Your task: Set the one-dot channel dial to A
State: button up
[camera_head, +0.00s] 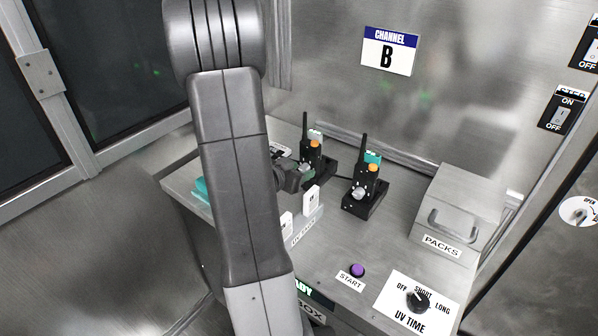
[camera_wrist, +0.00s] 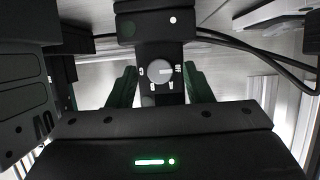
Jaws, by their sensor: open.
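The one-dot radio's channel dial (camera_wrist: 160,72) is a grey round knob on a black face, with small letters around it. I make out A at its lower right, B below and C at left. Its pointer seems to face right, but it is too small to be sure. A single white dot (camera_wrist: 173,19) shows above it. In the head view, the black radio (camera_head: 312,160) stands upright in a dock with an orange knob on top. My gripper (camera_wrist: 160,88) is open, its fingers on either side of the dial, apart from it. The head view shows my gripper (camera_head: 297,176) in front of this radio.
A second radio (camera_head: 366,184) stands close to the right. White packs stand in a UV dock (camera_head: 305,233) in front. A PACKS box (camera_head: 452,215), purple START button (camera_head: 357,270) and UV TIME dial (camera_head: 418,299) are to the right. A wall sign (camera_head: 389,51) reads CHANNEL B.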

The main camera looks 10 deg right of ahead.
jog(key=c, duration=1)
jog(key=shift+d+f+m+t+y+b, duration=0.15)
jog(key=shift+m+t+y+b, duration=0.35)
jog(key=shift+b, duration=0.6)
jog(key=shift+m+b, duration=0.45)
jog(key=shift+m, duration=0.05)
jog(key=o, duration=1)
jog(key=p+v, duration=0.2)
jog(key=v, duration=1.2)
jog(key=shift+d, duration=0.1)
